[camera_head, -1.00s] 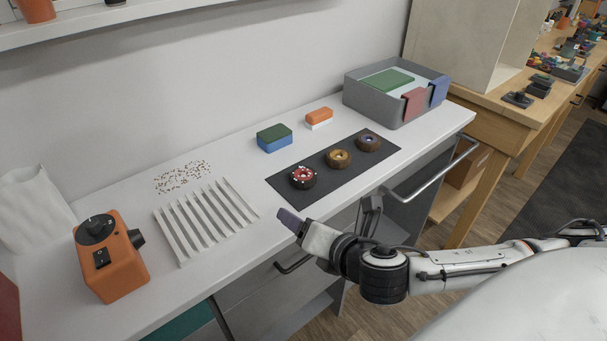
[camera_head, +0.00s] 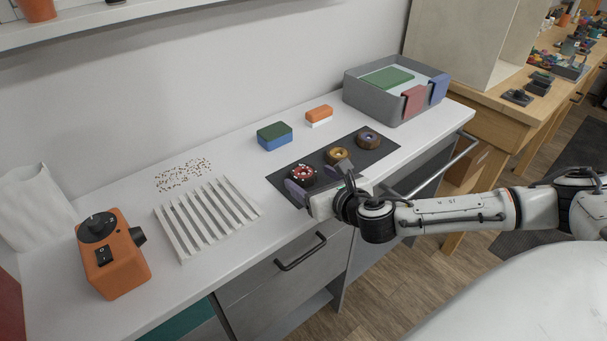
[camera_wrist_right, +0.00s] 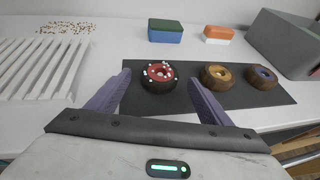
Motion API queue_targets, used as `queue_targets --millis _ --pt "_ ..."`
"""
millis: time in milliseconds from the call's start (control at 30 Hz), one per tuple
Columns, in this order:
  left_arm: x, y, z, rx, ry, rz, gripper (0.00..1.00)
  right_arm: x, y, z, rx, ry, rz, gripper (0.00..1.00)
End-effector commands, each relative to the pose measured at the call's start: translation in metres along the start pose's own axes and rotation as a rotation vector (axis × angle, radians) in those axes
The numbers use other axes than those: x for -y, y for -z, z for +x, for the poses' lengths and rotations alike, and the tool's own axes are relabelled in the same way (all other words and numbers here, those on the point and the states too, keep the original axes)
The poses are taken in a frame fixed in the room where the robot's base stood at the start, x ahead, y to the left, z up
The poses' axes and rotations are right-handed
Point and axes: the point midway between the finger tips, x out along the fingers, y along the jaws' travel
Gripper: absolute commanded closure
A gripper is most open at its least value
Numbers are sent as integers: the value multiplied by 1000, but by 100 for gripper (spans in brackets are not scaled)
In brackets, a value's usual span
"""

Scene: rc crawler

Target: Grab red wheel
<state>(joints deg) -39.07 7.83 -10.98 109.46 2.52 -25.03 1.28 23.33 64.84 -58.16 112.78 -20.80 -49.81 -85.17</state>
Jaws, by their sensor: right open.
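The red wheel (camera_head: 303,174), a dark tyre with a red hub and white dots, lies at the left end of a dark mat (camera_head: 286,184) on the white bench. It also shows in the right wrist view (camera_wrist_right: 159,75), ahead of and between my open fingers. My right gripper (camera_head: 316,189) is open and empty at the mat's front edge, just short of the wheel; its fingers (camera_wrist_right: 157,92) point towards it. A yellow-hubbed wheel (camera_head: 338,156) and a blue-hubbed wheel (camera_head: 367,139) lie to its right on the mat. My left gripper is not in view.
A white slatted rack (camera_head: 208,218) and an orange box with a dial (camera_head: 113,258) stand at the left. A green-blue block (camera_head: 274,137) and an orange-white block (camera_head: 319,115) lie behind the mat. A grey bin (camera_head: 376,106) stands at the back right.

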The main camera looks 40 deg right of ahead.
Motion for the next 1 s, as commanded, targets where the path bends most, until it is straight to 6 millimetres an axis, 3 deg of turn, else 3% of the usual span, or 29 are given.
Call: queue_targets --millis 200,467,733,1000 --pt "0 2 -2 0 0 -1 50 0 -1 25 0 0 2 27" --pt "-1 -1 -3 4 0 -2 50 0 0 28 -1 -1 1 27" --pt "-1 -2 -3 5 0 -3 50 1 0 28 0 0 1 71" --pt "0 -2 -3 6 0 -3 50 1 -3 27 2 0 1 71"
